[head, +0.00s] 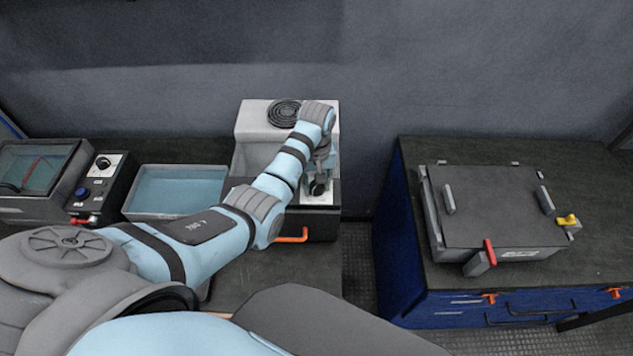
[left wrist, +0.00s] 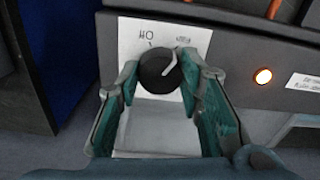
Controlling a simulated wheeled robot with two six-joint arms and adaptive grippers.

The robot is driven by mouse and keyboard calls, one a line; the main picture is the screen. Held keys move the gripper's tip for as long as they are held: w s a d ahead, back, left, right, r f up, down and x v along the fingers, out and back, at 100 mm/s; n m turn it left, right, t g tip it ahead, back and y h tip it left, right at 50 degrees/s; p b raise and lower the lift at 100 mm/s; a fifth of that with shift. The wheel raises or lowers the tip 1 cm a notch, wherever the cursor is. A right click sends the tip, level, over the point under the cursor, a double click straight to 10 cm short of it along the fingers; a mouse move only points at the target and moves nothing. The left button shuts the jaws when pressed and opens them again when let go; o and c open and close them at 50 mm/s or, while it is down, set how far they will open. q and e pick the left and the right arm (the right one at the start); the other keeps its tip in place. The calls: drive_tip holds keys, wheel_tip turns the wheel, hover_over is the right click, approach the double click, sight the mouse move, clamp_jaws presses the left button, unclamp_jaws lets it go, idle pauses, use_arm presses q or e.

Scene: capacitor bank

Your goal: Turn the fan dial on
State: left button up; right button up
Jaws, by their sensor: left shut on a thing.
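The fan dial (left wrist: 155,72) is a round black knob with a white pointer line, on a white label plate with short printing at its upper left and a small symbol at its upper right. The pointer slants toward the upper right in the left wrist view. My left gripper (left wrist: 160,80) is shut on the dial, one teal finger on each side. In the head view my left gripper (head: 319,184) is at the front of the grey fan unit (head: 256,121), and my wrist and fingers mostly hide the dial. My right gripper is not in view.
Left of the unit are a blue liquid tray (head: 175,190) and a black control box (head: 103,188). A grey lidded case (head: 495,210) stands on the right-hand bench, across a floor gap.

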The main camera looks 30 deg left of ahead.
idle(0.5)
use_arm(q)
drive_tip(key=o, duration=1.2)
wheel_tip(320, 180, up, 8)
drive_tip(key=shift+f, duration=0.25)
